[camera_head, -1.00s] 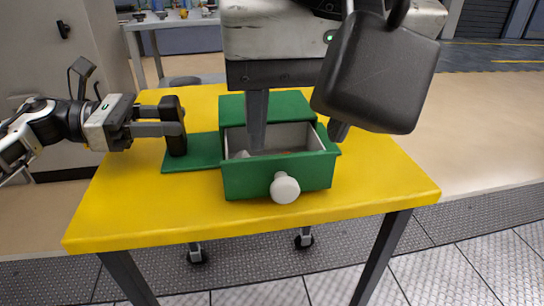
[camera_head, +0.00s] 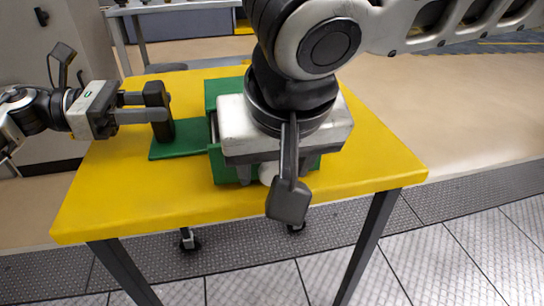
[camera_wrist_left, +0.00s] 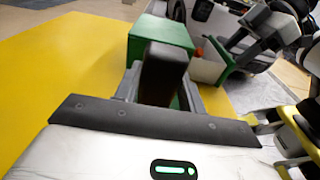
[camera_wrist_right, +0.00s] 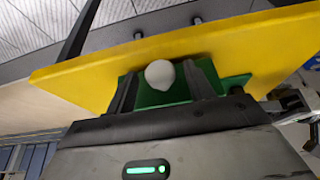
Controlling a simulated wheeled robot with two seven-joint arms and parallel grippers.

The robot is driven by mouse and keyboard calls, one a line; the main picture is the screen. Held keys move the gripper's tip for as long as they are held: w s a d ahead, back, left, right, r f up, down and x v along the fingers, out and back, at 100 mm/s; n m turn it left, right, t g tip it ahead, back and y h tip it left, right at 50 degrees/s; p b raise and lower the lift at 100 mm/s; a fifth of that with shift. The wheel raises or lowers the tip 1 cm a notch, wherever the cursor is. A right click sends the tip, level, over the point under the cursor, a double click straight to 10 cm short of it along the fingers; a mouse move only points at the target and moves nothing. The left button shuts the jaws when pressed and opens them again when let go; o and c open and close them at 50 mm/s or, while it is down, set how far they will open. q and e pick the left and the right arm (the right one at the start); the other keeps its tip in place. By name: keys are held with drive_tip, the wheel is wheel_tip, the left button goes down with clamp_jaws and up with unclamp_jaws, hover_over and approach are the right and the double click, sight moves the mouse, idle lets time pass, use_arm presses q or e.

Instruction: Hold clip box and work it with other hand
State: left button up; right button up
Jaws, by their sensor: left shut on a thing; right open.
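The green clip box (camera_head: 222,95) sits on the yellow table, with a green base plate (camera_head: 180,140) reaching left to an upright black grip block (camera_head: 155,97). My left gripper (camera_head: 160,115) is shut on this block; the block also shows in the left wrist view (camera_wrist_left: 163,65). The box's drawer stands open in the left wrist view, with a pale inside (camera_wrist_left: 207,68) and an orange bit in it. My right gripper hides most of the drawer in the head view. In the right wrist view the drawer's white knob (camera_wrist_right: 160,74) lies between the open fingers of my right gripper (camera_wrist_right: 158,88).
The yellow table (camera_head: 110,195) has free room at its left front and right side. Its front edge is close to the drawer front. A bench (camera_head: 180,8) stands behind, and a pale cabinet (camera_head: 45,60) is at the far left.

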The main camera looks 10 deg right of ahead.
clamp_jaws()
drive_tip(key=w, duration=0.8)
drive_tip(key=shift+w, duration=0.2)
use_arm(q)
drive_tip(key=shift+s, duration=0.1)
use_arm(e)
unclamp_jaws()
drive_tip(key=shift+s, duration=0.1)
